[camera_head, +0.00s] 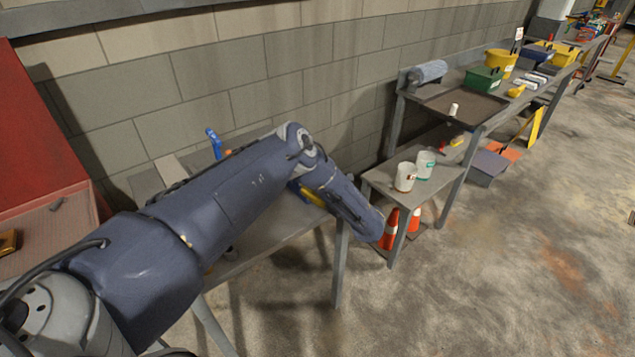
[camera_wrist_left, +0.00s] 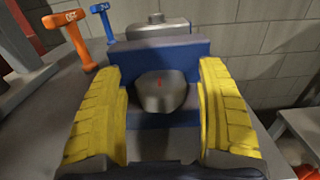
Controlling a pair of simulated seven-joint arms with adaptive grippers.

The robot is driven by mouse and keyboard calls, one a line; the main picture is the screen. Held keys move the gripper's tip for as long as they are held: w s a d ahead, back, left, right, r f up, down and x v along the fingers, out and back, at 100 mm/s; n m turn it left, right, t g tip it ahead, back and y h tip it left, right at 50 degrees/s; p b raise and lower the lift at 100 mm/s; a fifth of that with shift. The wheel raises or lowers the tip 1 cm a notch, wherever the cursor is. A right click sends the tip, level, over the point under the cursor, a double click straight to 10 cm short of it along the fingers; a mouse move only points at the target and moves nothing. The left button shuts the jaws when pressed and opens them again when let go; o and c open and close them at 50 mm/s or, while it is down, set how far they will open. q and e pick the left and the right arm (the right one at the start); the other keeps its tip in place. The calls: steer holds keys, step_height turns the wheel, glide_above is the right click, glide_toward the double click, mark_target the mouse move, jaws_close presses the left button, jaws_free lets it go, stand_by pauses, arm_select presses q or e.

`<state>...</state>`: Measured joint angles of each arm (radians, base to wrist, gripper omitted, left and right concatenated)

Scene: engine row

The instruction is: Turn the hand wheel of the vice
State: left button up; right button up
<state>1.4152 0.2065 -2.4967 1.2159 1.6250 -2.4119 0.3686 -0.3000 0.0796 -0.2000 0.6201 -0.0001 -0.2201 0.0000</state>
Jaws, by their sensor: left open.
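In the left wrist view a blue vice (camera_wrist_left: 185,50) stands on a grey bench, with a grey metal top piece behind it. A rounded grey part (camera_wrist_left: 160,95) with a small red mark faces me; I cannot tell whether it is the hand wheel or its hub. My left gripper (camera_wrist_left: 161,80) is open, its yellow fingers on either side of this part, with visible gaps. In the head view my left arm hides most of the vice, and only a bit of yellow finger (camera_head: 312,197) shows past it. My right gripper is not in view.
Orange (camera_wrist_left: 76,38) and blue (camera_wrist_left: 103,20) upright tools stand left of the vice. A block wall (camera_head: 215,75) runs behind the bench (camera_head: 270,245). To the right are a shelf with two white tubs (camera_head: 405,178) and orange cones (camera_head: 389,230). The floor in front is clear.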

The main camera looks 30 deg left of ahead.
arm_select(q)
steer(key=c, duration=1.2)
steer(key=shift+a+t, duration=0.1)
steer(key=shift+t, duration=0.2)
steer(key=shift+m+t+h, duration=0.5)
steer(key=shift+m+t, duration=0.2)
steer(key=o, duration=1.2)
steer(key=shift+s, duration=0.1)
